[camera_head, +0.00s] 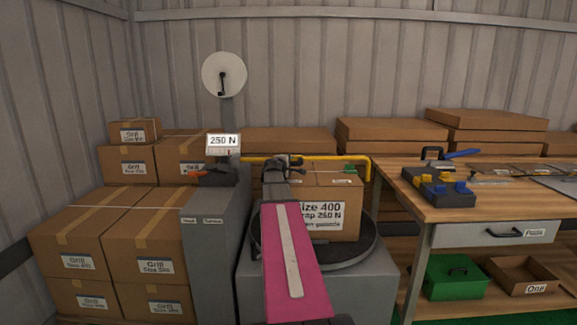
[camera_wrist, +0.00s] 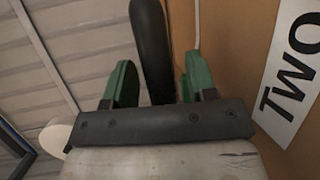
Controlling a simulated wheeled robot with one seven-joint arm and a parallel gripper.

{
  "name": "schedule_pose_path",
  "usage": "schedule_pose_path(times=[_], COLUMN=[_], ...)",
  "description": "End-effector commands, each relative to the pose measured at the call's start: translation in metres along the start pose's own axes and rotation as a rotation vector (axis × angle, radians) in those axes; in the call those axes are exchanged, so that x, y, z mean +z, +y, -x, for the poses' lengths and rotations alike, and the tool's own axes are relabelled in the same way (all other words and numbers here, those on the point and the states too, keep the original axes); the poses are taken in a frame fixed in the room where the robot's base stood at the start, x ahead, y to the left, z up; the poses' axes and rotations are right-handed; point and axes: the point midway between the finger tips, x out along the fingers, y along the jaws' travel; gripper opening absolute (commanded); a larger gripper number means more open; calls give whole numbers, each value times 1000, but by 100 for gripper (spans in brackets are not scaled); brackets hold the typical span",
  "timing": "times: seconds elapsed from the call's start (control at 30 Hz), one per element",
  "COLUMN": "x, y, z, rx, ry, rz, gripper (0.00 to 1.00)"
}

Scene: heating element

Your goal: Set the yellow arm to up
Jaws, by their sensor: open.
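The yellow arm (camera_head: 325,157) is a thin bar that runs level above the boxed load in the head view, from the grey column (camera_head: 212,240) to a downward bend at its right end. The dark end of my own arm crosses in front of it and hides part of it. My gripper (camera_wrist: 160,72) shows its two green fingers apart in the wrist view. A dark rounded bar (camera_wrist: 150,38) shows between the fingers; I cannot tell what it belongs to or whether they touch it. The fingers are not clear in the head view.
A cardboard box (camera_head: 345,218) stands on a round dark turntable (camera_head: 365,249). A display (camera_head: 222,143) reads 250 N. Stacked boxes (camera_head: 75,240) fill the left side. A workbench (camera_head: 510,200) with tools stands at the right. A TWO label (camera_wrist: 292,88) shows close by.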

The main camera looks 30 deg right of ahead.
Motion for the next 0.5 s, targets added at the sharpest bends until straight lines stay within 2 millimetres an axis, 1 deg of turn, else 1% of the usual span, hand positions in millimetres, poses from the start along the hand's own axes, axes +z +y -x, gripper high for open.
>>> schedule_pose_path(times=[0.07, 0.1, 0.17, 0.2, 0.23, 0.27, 0.5], x=[0, 0, 0, 0, 0, 0, 0], y=[0, 0, 0, 0, 0, 0, 3], z=[0, 0, 0, 0, 0, 0, 1], rx=[0, 0, 0, 0, 0, 0, 4], ry=[0, 0, 0, 0, 0, 0, -3], rz=[0, 0, 0, 0, 0, 0, 9], gripper=[52, 48, 29, 16, 6, 0, 0])
